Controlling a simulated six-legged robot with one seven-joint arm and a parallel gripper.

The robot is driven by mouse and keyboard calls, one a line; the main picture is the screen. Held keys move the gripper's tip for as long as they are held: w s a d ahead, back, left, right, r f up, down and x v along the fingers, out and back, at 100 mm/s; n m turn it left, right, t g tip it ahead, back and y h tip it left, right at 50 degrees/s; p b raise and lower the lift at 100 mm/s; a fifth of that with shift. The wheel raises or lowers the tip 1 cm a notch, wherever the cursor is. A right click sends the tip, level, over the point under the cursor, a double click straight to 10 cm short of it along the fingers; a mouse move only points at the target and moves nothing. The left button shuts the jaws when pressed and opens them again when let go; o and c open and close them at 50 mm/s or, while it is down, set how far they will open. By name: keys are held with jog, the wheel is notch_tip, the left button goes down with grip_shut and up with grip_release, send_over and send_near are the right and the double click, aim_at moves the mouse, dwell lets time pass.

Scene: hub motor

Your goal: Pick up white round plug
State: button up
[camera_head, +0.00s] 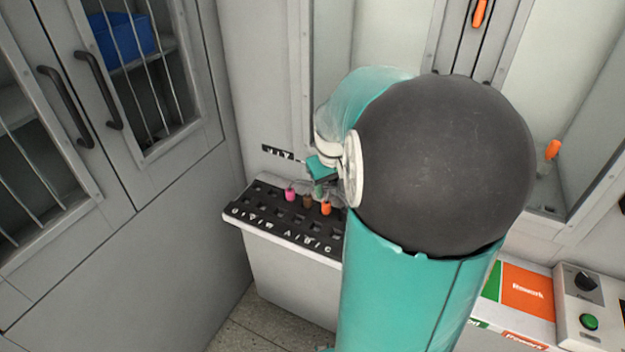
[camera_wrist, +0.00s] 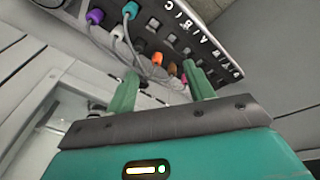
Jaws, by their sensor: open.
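A small white plug (camera_wrist: 118,32) with a pale cable sits in the black panel in the wrist view, below a teal plug (camera_wrist: 130,10) and a purple plug (camera_wrist: 95,17). My gripper (camera_wrist: 161,72) is open, with two green fingers apart and pointing at the panel. It holds nothing. In the head view my gripper (camera_head: 322,170) is over the panel's right part, and my arm hides the white plugs there.
The black socket panel (camera_head: 262,212) holds pink (camera_head: 290,195), brown (camera_head: 308,201) and orange (camera_head: 326,208) plugs. Cables hang across the panel close to my fingers. Barred cabinet doors (camera_head: 115,75) stand at left. A control box (camera_head: 590,310) is at lower right.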

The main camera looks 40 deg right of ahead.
jog(key=s+d+f+m+y, duration=0.1)
jog(key=s+d+f, duration=0.1)
jog(key=d+f, duration=0.3)
jog(key=s+d+f, duration=0.2)
jog(key=d+f, duration=0.1)
jog(key=d, duration=0.5)
jog(key=f, duration=0.5)
jog(key=w+f, duration=0.1)
jog(key=f, duration=0.1)
jog(key=shift+f, duration=0.35)
jog(key=shift+w+d+f, duration=0.1)
jog(key=shift+w+f, duration=0.1)
jog(key=shift+f, duration=0.75)
jog(key=shift+w+d+f, duration=0.15)
jog(key=shift+w+f, duration=0.1)
jog(key=shift+f, duration=0.65)
jog(key=shift+w+d+f, duration=0.1)
jog(key=shift+w+f, duration=0.1)
jog(key=shift+f, duration=0.75)
jog(key=c, duration=1.1)
jog(key=shift+r, duration=0.15)
